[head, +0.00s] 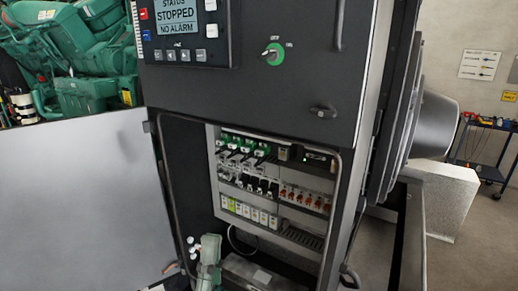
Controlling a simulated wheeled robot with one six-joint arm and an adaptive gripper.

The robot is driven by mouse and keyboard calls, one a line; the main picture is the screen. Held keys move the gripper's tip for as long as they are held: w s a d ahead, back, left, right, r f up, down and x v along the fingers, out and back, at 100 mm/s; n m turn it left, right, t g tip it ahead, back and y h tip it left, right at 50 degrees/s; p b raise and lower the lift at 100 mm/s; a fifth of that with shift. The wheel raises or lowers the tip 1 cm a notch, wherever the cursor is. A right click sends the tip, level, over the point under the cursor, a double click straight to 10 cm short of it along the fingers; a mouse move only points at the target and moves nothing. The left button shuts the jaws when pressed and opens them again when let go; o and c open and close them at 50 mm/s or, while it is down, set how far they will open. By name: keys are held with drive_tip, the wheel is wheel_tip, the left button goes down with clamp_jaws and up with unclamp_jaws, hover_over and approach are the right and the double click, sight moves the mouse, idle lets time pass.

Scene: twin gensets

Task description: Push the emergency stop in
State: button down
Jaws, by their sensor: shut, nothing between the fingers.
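No mushroom-shaped emergency stop can be made out in the head view. The dark control cabinet (290,105) fills the middle. Its upper panel carries a display (176,15) reading "STATUS STOPPED NO ALARM". A small red button (143,14) sits left of the display, with a blue one below it. A rotary switch on a green disc (272,53) is to the right of the display. My gripper cannot be made out in this view.
The lower cabinet bay is open, showing rows of breakers (262,186). A grey door panel (85,200) stands swung out at left. A green engine (85,60) is behind it. A tool cart (485,150) stands at far right, with some clear floor before it.

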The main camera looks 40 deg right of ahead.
wheel_tip(320, 180, up, 41)
drive_tip(key=a+m+g+y, duration=0.1)
drive_tip(key=m+g+y, duration=0.2)
drive_tip(key=m+g, duration=1.3)
drive_tip(key=shift+f+m, duration=0.15)
drive_tip(key=shift+m, duration=4.65)
drive_tip(key=x, duration=1.4)
drive_tip(key=shift+s, duration=0.15)
